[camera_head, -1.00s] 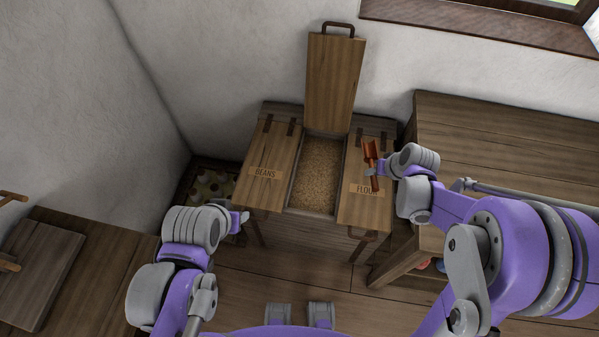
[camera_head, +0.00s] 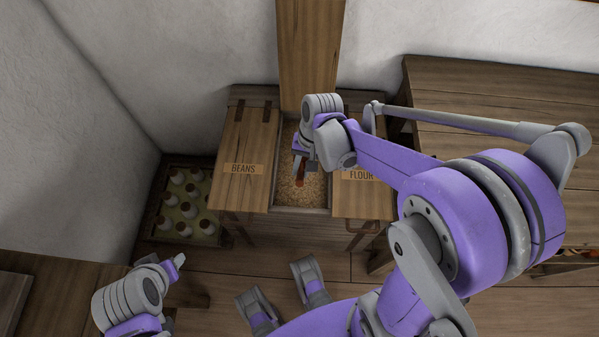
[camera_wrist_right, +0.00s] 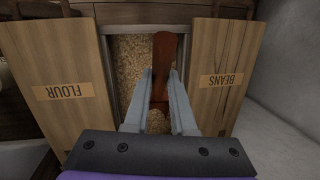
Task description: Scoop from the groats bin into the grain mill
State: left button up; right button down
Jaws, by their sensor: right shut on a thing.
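The open middle bin (camera_head: 312,190) holds tan groats and sits between the closed BEANS lid (camera_head: 246,150) and the FLOUR lid (camera_head: 362,200). Its own lid (camera_head: 308,50) stands raised at the back. My right gripper (camera_head: 301,160) is over the bin, shut on a reddish-brown scoop (camera_head: 301,178). In the right wrist view the scoop (camera_wrist_right: 164,55) extends beyond the fingers over the groats (camera_wrist_right: 130,70). Whether it touches them I cannot tell. My left gripper (camera_head: 178,262) is low at the left, away from the bin; its jaws are too small to judge. I see no grain mill.
A crate of bottles (camera_head: 185,205) stands on the floor left of the bins. A wooden bench (camera_head: 480,95) stands at the right, and a wooden table (camera_head: 60,265) is at the lower left. The floor in front of the bins shows bare boards.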

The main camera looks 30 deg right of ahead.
jog(key=shift+s+f+b, duration=0.2)
jog(key=shift+f+b, duration=0.1)
jog(key=shift+f, duration=0.05)
jog(key=shift+f+b, duration=0.3)
jog(key=shift+f, duration=0.1)
jog(key=w+d+f+b, duration=0.1)
jog(key=w+f+b, duration=0.1)
jog(key=f+b, duration=0.5)
jog(key=w+d+f+b, duration=0.15)
jog(key=f+b, duration=0.25)
jog(key=f, duration=0.5)
jog(key=shift+s+a+r+t+h+p, duration=0.35)
jog(key=shift+s+r+t+p, duration=0.2)
jog(key=shift+r+p, duration=1.7)
jog(key=shift+s+a+r+t+h+p, duration=0.25)
jog(key=shift+s+a+r+t+p, duration=0.2)
jog(key=shift+r+p, duration=1.8)
jog(key=shift+s+a+r+t+h+p, duration=0.45)
jog(key=shift+r+p, duration=0.95)
jog(key=shift+r, duration=1.7)
jog(key=shift+s+d, duration=0.1)
jog(key=shift+s, duration=0.05)
